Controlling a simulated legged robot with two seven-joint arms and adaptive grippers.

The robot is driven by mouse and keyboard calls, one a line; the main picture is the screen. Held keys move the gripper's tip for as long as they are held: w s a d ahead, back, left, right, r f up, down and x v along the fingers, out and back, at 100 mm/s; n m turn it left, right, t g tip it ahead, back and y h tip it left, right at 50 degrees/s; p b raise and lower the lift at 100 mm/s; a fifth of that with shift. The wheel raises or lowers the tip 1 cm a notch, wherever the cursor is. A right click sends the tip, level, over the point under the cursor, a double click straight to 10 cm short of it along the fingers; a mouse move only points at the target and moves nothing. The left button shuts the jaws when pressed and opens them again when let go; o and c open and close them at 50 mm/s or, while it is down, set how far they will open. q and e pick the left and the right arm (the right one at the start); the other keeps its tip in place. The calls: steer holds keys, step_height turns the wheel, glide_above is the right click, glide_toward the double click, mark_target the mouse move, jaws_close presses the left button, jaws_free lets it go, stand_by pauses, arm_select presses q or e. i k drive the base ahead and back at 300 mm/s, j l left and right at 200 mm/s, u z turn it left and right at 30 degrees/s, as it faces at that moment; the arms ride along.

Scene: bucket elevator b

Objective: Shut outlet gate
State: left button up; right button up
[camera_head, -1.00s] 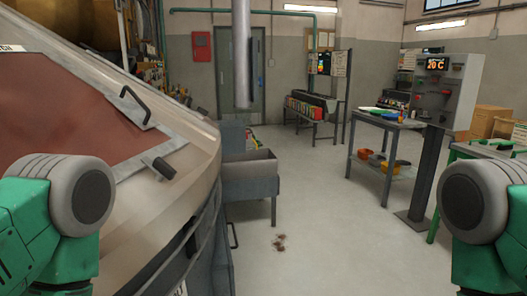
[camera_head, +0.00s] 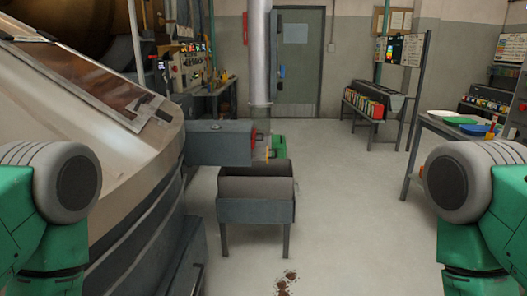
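A grey rectangular outlet duct (camera_head: 210,143) juts right from the side of the large machine at left. At its right end are a small red part (camera_head: 254,137) and a small yellow part (camera_head: 267,153). Which of these belongs to the outlet gate, and whether the gate is open, I cannot tell. A grey open trough (camera_head: 256,210) on legs stands below and in front of the duct end. Only my green and grey arm links show at both lower sides. Both grippers are out of view, so their state is hidden.
The large pale machine (camera_head: 120,140) fills the left side. A vertical metal pipe (camera_head: 260,60) comes down by the duct end. A table (camera_head: 440,128) stands at right. Brown debris (camera_head: 286,282) lies on the floor ahead. The floor (camera_head: 350,215) right of the trough is clear.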

mark_target(259, 154)
steer(key=i+l+u, duration=0.1)
steer(key=l, duration=0.25)
steer(key=i+l, duration=0.3)
steer(key=i+l+u, duration=0.15)
steer(key=l, duration=0.25)
steer(key=i+l+u, duration=0.1)
steer(key=l, duration=0.25)
steer(key=i+l, duration=0.25)
steer(key=l, duration=0.15)
steer(key=i+l, duration=0.1)
steer(key=i, duration=0.45)
steer(key=i+l+u, duration=0.15)
steer(key=i, duration=0.35)
steer(key=i+l, duration=0.1)
steer(key=i, duration=0.45)
steer(key=i+l+u, duration=0.1)
steer(key=i, duration=0.45)
steer(key=i+l+u, duration=0.1)
steer(key=i+l, duration=0.15)
steer(key=i, duration=0.25)
